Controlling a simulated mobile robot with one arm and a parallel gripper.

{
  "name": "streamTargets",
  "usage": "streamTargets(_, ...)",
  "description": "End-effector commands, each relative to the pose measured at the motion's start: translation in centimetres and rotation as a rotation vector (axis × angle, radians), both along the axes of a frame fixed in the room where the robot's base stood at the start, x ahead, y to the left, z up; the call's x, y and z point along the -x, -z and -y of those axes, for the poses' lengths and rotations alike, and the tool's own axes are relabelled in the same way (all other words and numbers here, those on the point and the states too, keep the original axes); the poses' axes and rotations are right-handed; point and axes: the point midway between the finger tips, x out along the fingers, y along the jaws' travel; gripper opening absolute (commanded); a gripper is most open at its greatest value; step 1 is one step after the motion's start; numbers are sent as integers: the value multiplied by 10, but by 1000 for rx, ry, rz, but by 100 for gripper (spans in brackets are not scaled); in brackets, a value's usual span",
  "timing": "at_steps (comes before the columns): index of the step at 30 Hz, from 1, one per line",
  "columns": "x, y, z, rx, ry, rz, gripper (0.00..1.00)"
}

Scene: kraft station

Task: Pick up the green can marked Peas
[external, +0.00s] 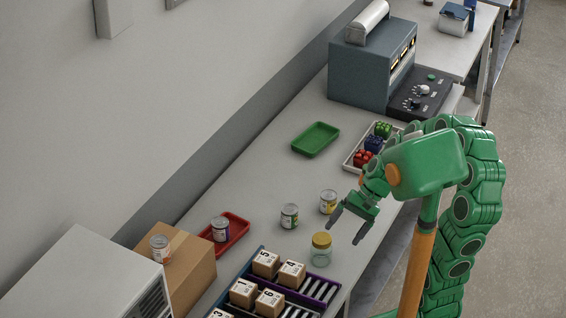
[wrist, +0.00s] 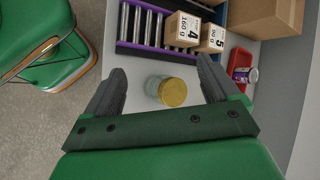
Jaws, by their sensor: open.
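A can with a greenish label (external: 289,216) stands upright on the bench left of my gripper; its print is too small to read. It does not show in the wrist view. My gripper (external: 346,226) is open and empty, above the front part of the bench. In the wrist view my gripper (wrist: 161,66) has a glass jar with a yellow lid (wrist: 172,92) between its fingers in the picture. The jar also stands in the external view (external: 321,254), below and left of the fingers; contact cannot be seen.
A can with a yellow label (external: 328,201) stands close to the greenish one. Another can (external: 220,229) stands in a red tray (external: 239,229), another (external: 159,247) on a cardboard box (external: 190,265). Racks with numbered boxes (external: 265,263) lie nearby. A green tray (external: 316,138) is empty.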

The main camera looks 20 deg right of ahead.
Motion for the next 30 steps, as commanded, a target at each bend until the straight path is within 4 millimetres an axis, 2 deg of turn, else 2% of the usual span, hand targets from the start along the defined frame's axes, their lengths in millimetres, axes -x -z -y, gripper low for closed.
streamTargets(6, -44, 3, -32, -151, 181, -111, 89)
streamTargets(15, -111, 15, -55, -319, 465, -294, 89)
streamTargets(23, -170, 42, -55, -425, 735, -486, 89)
streamTargets(30, -215, 81, -43, -482, 979, -667, 89)
